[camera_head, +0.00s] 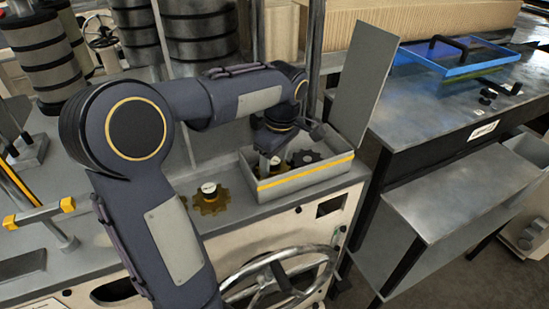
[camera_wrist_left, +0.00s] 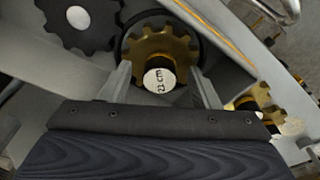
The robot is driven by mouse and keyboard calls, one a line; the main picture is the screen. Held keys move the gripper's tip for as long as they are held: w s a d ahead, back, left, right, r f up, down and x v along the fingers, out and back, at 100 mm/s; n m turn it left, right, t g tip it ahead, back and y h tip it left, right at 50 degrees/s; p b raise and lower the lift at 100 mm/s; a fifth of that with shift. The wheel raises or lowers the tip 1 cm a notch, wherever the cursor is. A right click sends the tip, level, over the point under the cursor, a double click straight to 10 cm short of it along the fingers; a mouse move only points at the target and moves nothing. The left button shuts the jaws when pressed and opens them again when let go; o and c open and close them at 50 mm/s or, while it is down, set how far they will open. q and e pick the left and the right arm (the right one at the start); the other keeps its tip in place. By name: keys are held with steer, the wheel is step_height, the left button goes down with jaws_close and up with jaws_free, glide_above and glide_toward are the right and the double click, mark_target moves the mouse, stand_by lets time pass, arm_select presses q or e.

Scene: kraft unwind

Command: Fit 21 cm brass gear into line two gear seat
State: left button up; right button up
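A brass gear (camera_wrist_left: 160,47) with a brass-and-black hub lies in the grey open box (camera_head: 312,181), against a round black part. Its white cap carries a "cm" label whose digits I cannot read surely. My left gripper (camera_wrist_left: 162,88) is over it, its fingers apart on either side of the hub; contact is not clear. In the head view my left gripper (camera_head: 268,156) reaches down into the box. A second brass gear (camera_head: 209,201) with a white-capped hub is on the machine outside the box; it also shows in the wrist view (camera_wrist_left: 262,107). Which seat is line two's is unclear.
A dark gear (camera_head: 304,158) lies in the box beside the brass one. The box's lid (camera_head: 363,83) stands upright at its right. A handwheel (camera_head: 282,279) is below the box. A blue tray (camera_head: 456,58) sits on the metal bench at right.

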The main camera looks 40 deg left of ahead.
arm_select(q)
steer(key=shift+d+r+p, duration=0.2)
steer(key=shift+d+r, duration=0.05)
steer(key=shift+r, duration=1.7)
steer(key=shift+d+r+p, duration=0.15)
steer(key=shift+d+r, duration=0.05)
steer(key=shift+r, duration=1.75)
